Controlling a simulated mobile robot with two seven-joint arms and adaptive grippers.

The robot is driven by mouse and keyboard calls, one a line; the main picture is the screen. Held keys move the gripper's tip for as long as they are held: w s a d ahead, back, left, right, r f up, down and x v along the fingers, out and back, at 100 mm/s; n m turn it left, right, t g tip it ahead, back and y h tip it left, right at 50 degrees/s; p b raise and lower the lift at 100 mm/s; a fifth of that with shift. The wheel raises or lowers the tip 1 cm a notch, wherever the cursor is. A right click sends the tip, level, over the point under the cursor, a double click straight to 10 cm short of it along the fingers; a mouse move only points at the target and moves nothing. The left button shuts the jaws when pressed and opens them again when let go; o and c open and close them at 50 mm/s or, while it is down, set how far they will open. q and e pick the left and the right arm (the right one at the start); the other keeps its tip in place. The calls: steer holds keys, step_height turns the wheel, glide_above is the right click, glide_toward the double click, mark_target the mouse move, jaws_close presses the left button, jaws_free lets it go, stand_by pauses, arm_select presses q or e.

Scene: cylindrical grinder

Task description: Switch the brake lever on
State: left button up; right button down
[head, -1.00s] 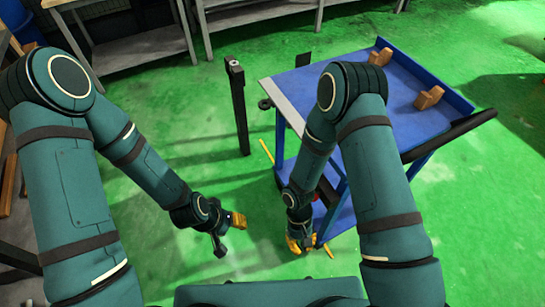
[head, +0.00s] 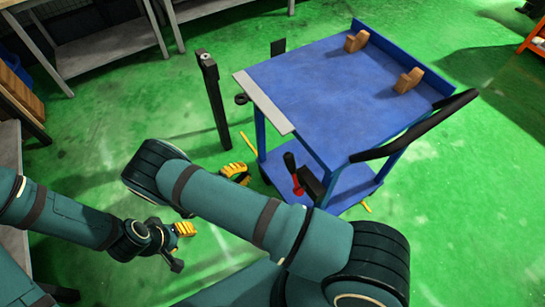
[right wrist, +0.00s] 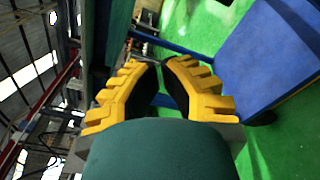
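The brake lever (head: 296,177), with a black grip and red lower part, stands tilted at the near side of the blue cart (head: 345,75). My right gripper (head: 236,172) has yellow fingers and is left of the lever, apart from it, partly hidden by my right arm. In the right wrist view the right gripper (right wrist: 162,66) has a gap between its fingers and nothing in it. The lever cannot be made out there. My left gripper (head: 185,229) is lower left, seen small; its opening is unclear.
The cart carries two brown blocks (head: 357,41) (head: 408,80) and has a black push handle (head: 415,128) on its right. A dark post (head: 214,103) stands left of the cart. Grey tables (head: 105,45) are at the back left. Green floor is open at the right.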

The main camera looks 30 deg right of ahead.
mark_target(294, 173)
steer(key=shift+d, duration=0.15)
steer(key=s+d+r, duration=0.1)
steer(key=s+d, duration=0.1)
steer(key=d, duration=0.9)
steer(key=shift+r+b, duration=0.3)
steer(key=shift+b, duration=0.15)
steer(key=shift+s+d, duration=0.1)
